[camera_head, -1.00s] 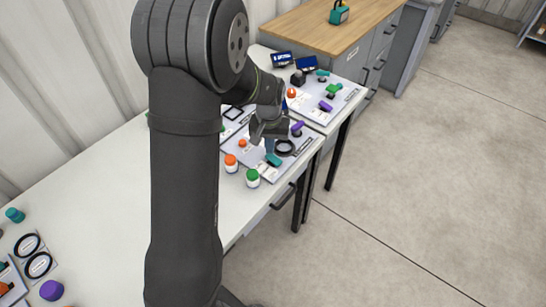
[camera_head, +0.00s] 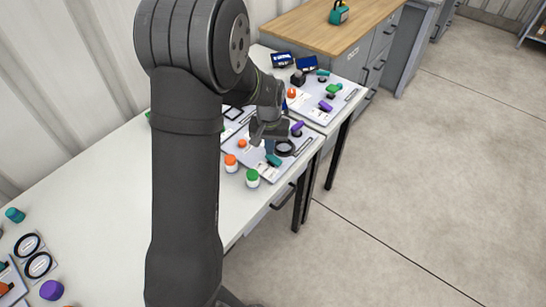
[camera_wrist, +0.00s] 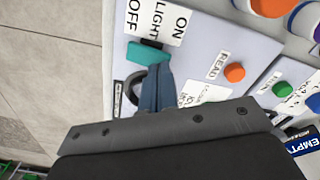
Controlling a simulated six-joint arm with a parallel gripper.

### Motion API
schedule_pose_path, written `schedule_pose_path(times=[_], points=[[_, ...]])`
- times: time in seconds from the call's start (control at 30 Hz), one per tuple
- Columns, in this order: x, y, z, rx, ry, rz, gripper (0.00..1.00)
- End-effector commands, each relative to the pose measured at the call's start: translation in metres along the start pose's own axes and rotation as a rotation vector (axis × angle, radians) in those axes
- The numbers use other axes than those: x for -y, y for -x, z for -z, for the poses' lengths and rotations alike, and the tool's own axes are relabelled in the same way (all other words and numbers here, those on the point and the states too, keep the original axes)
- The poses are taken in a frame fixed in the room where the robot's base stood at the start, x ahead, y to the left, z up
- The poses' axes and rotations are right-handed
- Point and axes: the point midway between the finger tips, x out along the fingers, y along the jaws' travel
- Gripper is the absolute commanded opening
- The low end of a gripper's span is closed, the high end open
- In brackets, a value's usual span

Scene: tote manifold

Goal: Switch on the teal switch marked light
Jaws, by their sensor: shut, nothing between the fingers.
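The teal switch (camera_wrist: 147,53) shows in the wrist view beside a white label reading ON, LIGHT and OFF (camera_wrist: 158,22). Its lever lies along the panel, between the ends of the label. In the head view the teal switch (camera_head: 273,160) is at the front edge of the panel (camera_head: 238,150). My gripper (camera_wrist: 156,75) is shut and empty, with its blue-grey fingertips right by the teal switch. I cannot tell whether they touch it. The gripper also shows in the head view (camera_head: 269,147), above the panel. The switch's base is partly hidden.
A black ring (camera_head: 285,147) and purple lever (camera_head: 297,127) are close by. Orange-capped (camera_head: 230,163) and green-capped (camera_head: 252,178) jars stand at the panel's front.

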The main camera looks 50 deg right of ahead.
Motion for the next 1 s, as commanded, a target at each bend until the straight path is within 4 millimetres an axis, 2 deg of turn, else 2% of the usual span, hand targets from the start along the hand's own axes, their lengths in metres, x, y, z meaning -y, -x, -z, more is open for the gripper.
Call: schedule_pose_path(times=[1.0], points=[[0.000,-0.016,0.000,0.001,0.000,0.000,0.00]])
